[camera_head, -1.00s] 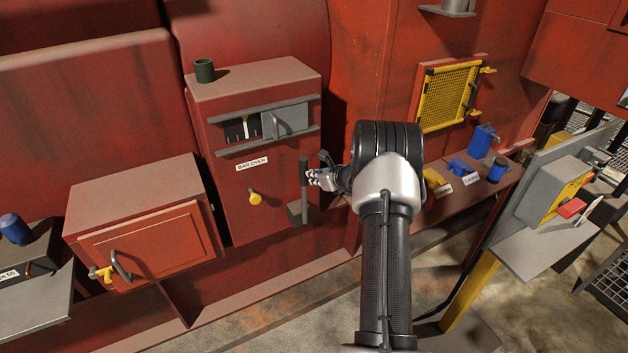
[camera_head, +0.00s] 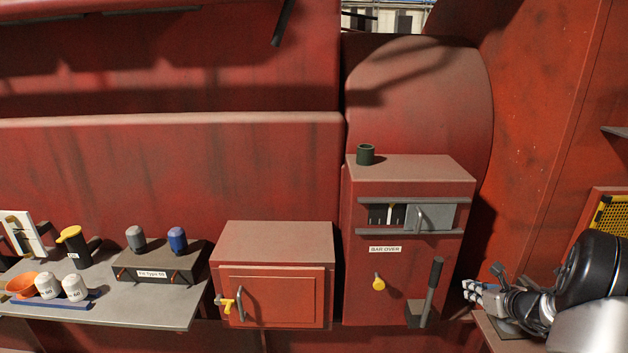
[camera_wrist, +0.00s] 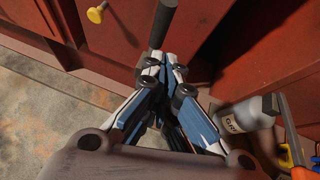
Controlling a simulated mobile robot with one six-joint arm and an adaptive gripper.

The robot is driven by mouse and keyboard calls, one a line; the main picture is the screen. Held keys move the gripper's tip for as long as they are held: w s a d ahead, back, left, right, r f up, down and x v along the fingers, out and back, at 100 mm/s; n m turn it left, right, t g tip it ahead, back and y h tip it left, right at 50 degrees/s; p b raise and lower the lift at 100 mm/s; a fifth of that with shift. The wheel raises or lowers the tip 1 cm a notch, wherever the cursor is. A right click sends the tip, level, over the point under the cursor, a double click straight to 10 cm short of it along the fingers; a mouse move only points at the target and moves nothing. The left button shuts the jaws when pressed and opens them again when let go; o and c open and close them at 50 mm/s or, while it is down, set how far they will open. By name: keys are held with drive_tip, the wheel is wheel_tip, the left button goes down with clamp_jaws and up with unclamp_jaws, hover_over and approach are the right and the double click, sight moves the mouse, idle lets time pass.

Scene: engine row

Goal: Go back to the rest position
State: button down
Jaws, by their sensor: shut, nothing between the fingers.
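My gripper (camera_head: 468,290) is shut and empty at the lower right of the head view, with my arm at the right edge. It is just right of the dark upright lever (camera_head: 432,280) on the front of the red BAR OVER cabinet (camera_head: 400,277). A gap shows between fingers and lever there. In the wrist view my gripper (camera_wrist: 165,62) has its fingertips together, with the black lever handle (camera_wrist: 164,20) just beyond them. Whether they touch cannot be told from that view.
A yellow knob (camera_head: 378,284) sticks out of the cabinet, and a dark green cup (camera_head: 366,154) stands on top. A smaller red box (camera_head: 275,290) and a grey shelf (camera_head: 150,308) with parts are left. In the wrist view a labelled grey container (camera_wrist: 245,114) is close right of the fingers.

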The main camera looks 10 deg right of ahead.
drive_tip(key=a+r+n+g+y, duration=0.1)
drive_tip(key=a+r+n, duration=0.3)
drive_tip(key=a, duration=0.3)
drive_tip(key=w+a+r+n+y+b, duration=0.1)
drive_tip(key=a+r+n+y, duration=0.15)
drive_tip(key=a, duration=0.45)
drive_tip(key=a+r+n+g+y, duration=0.1)
drive_tip(key=a+r+n, duration=0.35)
drive_tip(key=a, duration=0.35)
drive_tip(key=s+a+r+n+g+b, duration=0.1)
drive_tip(key=s+a+r+n+g, duration=0.1)
drive_tip(key=s+a+n, duration=0.4)
drive_tip(key=s+a+r+n+g, duration=0.1)
drive_tip(key=s+a+r+n, duration=0.2)
drive_tip(key=a, duration=0.6)
drive_tip(key=s+a+f+n+g+h+b, duration=0.1)
drive_tip(key=s+a+n+h, duration=0.1)
drive_tip(key=s+n, duration=0.6)
drive_tip(key=s+a+f+n+h+b, duration=0.1)
drive_tip(key=s+a+f+n+h, duration=0.1)
drive_tip(key=s+n, duration=0.6)
drive_tip(key=s, duration=0.5)
drive_tip(key=shift+g, duration=0.4)
